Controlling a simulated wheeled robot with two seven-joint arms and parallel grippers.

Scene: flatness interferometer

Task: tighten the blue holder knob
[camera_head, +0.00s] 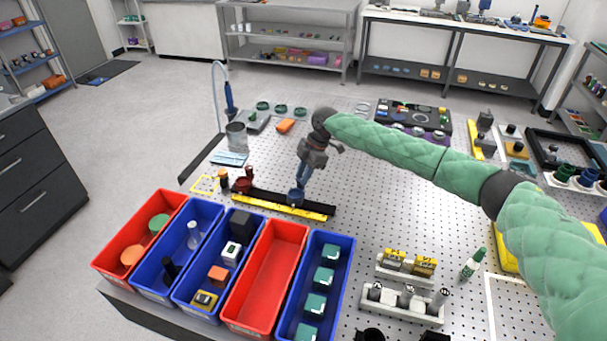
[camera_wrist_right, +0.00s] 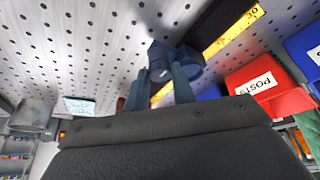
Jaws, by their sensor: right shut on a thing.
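The blue holder knob (camera_head: 295,197) sits on a black rail with a yellow scale (camera_head: 316,210) on the perforated table. My right gripper (camera_head: 301,183) reaches down to it from above, its fingers shut on the knob. In the right wrist view the blue holder (camera_wrist_right: 160,55) shows between and beyond the two fingertips (camera_wrist_right: 160,82), with the yellow scale behind it. A dark red holder (camera_head: 243,184) stands on the same rail to the left. My left gripper is in neither view.
Red and blue bins, including an empty red bin (camera_head: 266,272), line the table's front left. A grey cup (camera_head: 236,136) stands at the back left. A white block with weights (camera_head: 405,302) and a green bottle (camera_head: 473,264) are at the front right.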

